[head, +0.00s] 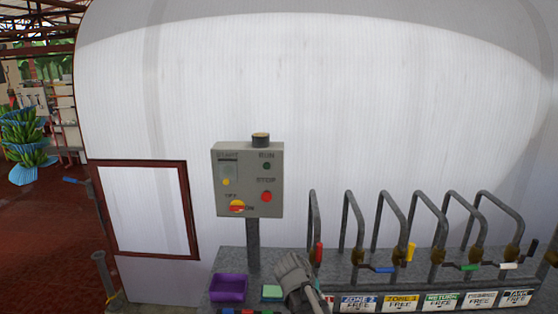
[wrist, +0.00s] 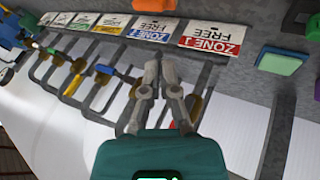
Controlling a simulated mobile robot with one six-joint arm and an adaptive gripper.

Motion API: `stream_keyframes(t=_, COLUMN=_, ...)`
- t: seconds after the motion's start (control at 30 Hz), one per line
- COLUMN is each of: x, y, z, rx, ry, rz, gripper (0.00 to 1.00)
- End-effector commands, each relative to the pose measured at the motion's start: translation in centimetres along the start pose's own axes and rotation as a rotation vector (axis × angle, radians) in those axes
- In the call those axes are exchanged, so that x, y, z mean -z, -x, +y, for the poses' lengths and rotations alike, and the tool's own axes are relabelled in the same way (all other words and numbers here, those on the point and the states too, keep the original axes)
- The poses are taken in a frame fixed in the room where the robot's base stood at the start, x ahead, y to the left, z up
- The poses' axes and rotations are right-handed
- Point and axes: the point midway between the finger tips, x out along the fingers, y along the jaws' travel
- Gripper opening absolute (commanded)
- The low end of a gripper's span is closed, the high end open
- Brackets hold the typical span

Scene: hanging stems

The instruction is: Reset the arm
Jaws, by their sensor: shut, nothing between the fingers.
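In the head view my gripper (head: 295,280) is low in the middle, over the grey bench and just right of a green block. In the wrist view my gripper (wrist: 163,82) has its two grey fingers close together with nothing between them. The fingers stand in front of the pipes and valves. A red valve handle (head: 319,252) shows just right of my arm in the head view. My gripper partly hides the bench edge and the first sign.
A purple tray (head: 228,288) and the green block (head: 272,292) are left of my gripper. Bent pipes (head: 385,225) with coloured handles and signs (head: 401,303) line the right. The white wall (head: 330,100) above is clear.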

Motion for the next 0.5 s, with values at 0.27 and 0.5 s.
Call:
stream_keyframes(t=0.27, x=-8.5, y=-5.4, z=2.4, rx=0.247, ry=0.100, rz=-0.216, gripper=0.00)
stream_keyframes(t=0.5, x=-13.0, y=-6.9, z=3.0, rx=0.448, ry=0.166, rz=-0.297, gripper=0.00)
